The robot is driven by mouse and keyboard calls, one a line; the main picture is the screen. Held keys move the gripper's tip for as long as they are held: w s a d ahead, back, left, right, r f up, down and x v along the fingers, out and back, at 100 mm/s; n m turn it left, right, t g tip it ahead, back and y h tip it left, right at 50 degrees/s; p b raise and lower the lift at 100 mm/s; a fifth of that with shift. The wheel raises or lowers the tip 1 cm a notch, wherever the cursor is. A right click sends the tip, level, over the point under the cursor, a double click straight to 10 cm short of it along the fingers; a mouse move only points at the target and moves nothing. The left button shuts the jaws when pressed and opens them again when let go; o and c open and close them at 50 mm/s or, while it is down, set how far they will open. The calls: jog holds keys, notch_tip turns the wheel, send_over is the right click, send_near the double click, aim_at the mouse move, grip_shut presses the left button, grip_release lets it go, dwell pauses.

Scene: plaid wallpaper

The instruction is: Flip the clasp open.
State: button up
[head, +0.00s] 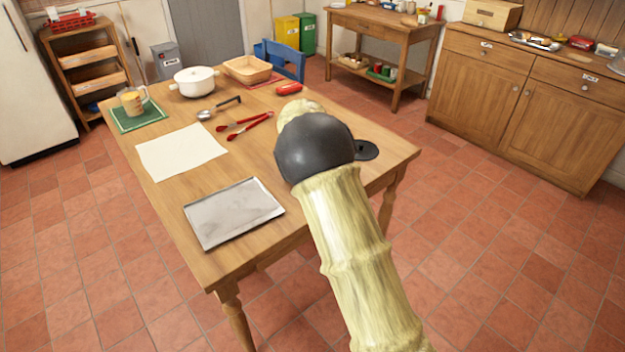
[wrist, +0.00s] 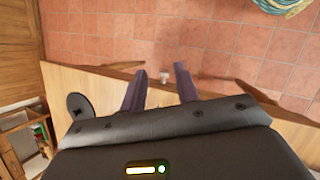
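I cannot make out a clasp in either view. My gripper shows in the wrist view (wrist: 160,69), with its two dark fingers apart and nothing held between them. The fingers are above the wooden table (head: 255,160), near its edge, with red floor tiles beyond. A small pale object (wrist: 163,77) shows between the fingertips; I cannot tell what it is or how far off. A wooden box (head: 491,13) stands on the back counter, too far off to show any fastening.
A metal tray (head: 232,212), white sheet (head: 181,151), red tongs (head: 243,125), red object (head: 289,88), white pot (head: 195,81) and basket (head: 247,69) are on the table. Open floor lies to the right.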

jog(key=s+d+r+m+t+y, duration=0.1)
jog(key=s+m, duration=0.4)
jog(key=s, duration=0.7)
jog(key=s+d+r+m+t+y, duration=0.1)
jog(key=s+m+y, duration=0.3)
jog(key=s, duration=0.9)
jog(key=shift+s+d+m+t+y, duration=0.3)
jog(key=shift+m+t, duration=0.3)
jog(key=shift+m, duration=0.3)
jog(key=shift+a, duration=0.1)
